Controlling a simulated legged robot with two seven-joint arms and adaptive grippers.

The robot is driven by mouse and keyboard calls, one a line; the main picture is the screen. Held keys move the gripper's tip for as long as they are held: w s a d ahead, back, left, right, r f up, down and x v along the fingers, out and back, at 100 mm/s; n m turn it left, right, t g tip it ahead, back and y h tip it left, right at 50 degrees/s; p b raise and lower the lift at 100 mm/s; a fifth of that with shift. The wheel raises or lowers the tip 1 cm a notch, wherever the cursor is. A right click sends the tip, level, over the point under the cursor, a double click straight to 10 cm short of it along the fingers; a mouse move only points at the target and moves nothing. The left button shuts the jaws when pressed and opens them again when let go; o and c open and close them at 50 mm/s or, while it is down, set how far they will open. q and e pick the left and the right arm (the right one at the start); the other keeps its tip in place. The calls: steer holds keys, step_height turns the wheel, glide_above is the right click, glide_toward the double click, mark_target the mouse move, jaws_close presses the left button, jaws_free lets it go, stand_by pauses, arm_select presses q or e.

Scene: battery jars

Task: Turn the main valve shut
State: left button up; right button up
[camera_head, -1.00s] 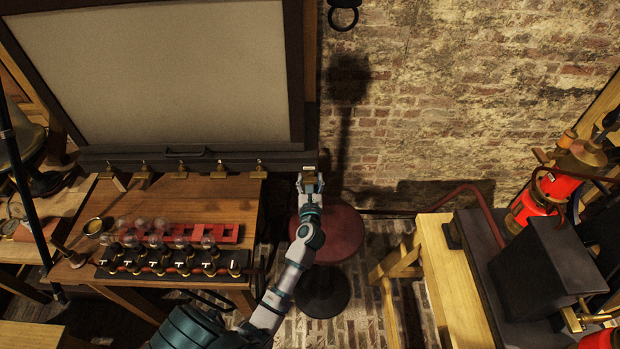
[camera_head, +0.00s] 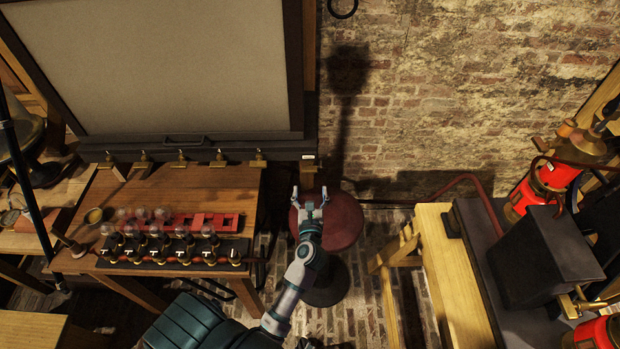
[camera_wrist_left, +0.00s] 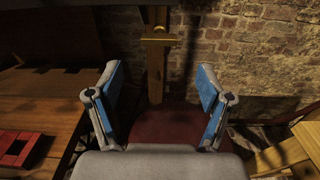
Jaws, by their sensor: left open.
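A brass valve with a crossbar handle (camera_wrist_left: 158,35) is mounted on an upright wooden post in the left wrist view. In the head view, a small brass fitting (camera_head: 308,168) below a white label at the board's lower right corner looks like the same valve. In the left wrist view the spread fingers (camera_wrist_left: 157,85) stand either side of the post, below the valve in the picture. No marking I can read names the main valve. My right gripper is out of view.
A round red stool (camera_head: 345,222) stands beneath the left gripper. A wooden table (camera_head: 190,195) with glass jars, a red rack and a row of taps is at the left. A wooden bench (camera_head: 452,285) with dark boxes is at the right. Several brass taps line the board's lower edge.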

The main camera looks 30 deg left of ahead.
arm_select(q)
steer(key=v, duration=0.3)
steer(key=shift+d, duration=0.1)
stand_by(0.3)
